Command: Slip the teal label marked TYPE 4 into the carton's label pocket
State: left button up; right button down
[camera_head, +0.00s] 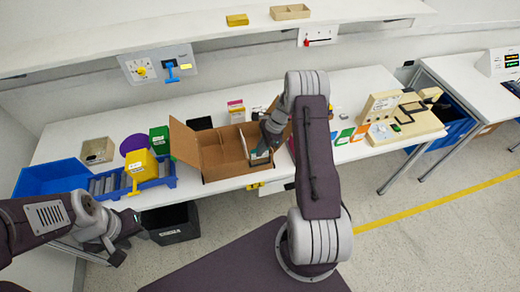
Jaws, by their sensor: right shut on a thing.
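The open cardboard carton (222,158) stands on the long table with its flaps spread. My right gripper (263,151) is at the carton's right side, pointing down. It is shut on a small flat piece, the teal label (260,158), which is mostly hidden by the fingers. Its TYPE 4 marking is too small to read. I cannot tell whether the label touches the carton, and the label pocket cannot be made out. My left gripper (130,239) is open and empty, low in front of the table's left part.
Left of the carton are a yellow box (142,167), a blue roller rack (108,185) and a blue bin (48,178). A black crate (172,224) stands on the floor.

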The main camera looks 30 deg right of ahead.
jog(key=shift+f+b, duration=0.85)
jog(key=shift+f, duration=0.35)
jog(key=c, duration=1.5)
grip_release()
jog(key=b+v, duration=0.2)
jog(key=v, duration=0.7)
